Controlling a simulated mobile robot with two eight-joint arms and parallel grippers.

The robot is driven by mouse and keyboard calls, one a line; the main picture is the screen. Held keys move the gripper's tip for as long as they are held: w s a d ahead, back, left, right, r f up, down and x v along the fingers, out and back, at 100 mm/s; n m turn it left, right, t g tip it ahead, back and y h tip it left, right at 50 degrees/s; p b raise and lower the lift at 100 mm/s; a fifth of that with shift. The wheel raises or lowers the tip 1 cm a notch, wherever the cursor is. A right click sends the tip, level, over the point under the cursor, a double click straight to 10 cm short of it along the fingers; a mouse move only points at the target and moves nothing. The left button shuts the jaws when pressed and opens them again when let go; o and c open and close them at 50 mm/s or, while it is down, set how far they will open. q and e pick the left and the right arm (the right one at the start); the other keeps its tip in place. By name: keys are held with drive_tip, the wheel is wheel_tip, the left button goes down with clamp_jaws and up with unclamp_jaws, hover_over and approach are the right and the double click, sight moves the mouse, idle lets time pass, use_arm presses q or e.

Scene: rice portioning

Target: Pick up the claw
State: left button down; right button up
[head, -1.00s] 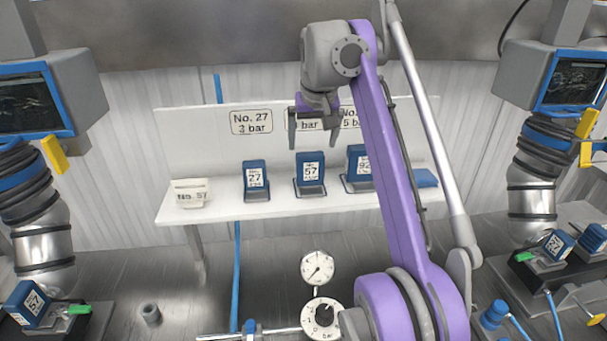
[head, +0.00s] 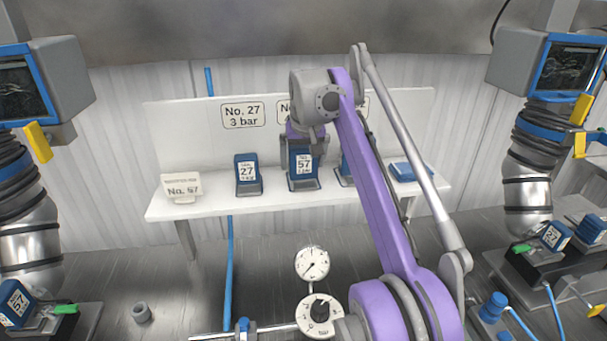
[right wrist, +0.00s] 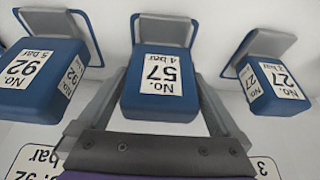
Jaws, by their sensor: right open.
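I see nothing plainly recognisable as a claw. A blue block labelled No. 57, 4 bar (head: 303,182) stands in a grey holder on the white shelf; it also shows in the right wrist view (right wrist: 150,105). My right gripper (head: 302,155) is open, with one finger on each side of this block. In the right wrist view my gripper fingers (right wrist: 162,85) straddle it, with gaps visible beside it. I cannot tell whether either finger touches it. My left gripper is not in view.
Block No. 27 (head: 246,172) stands left of No. 57 on the shelf (head: 220,207). Block No. 92 (right wrist: 40,72) stands on the other side. Pressure gauges (head: 312,263) stand in front, below.

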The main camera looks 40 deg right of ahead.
drive_tip(key=shift+c, duration=0.3)
clamp_jaws()
drive_tip(key=shift+r, duration=0.1)
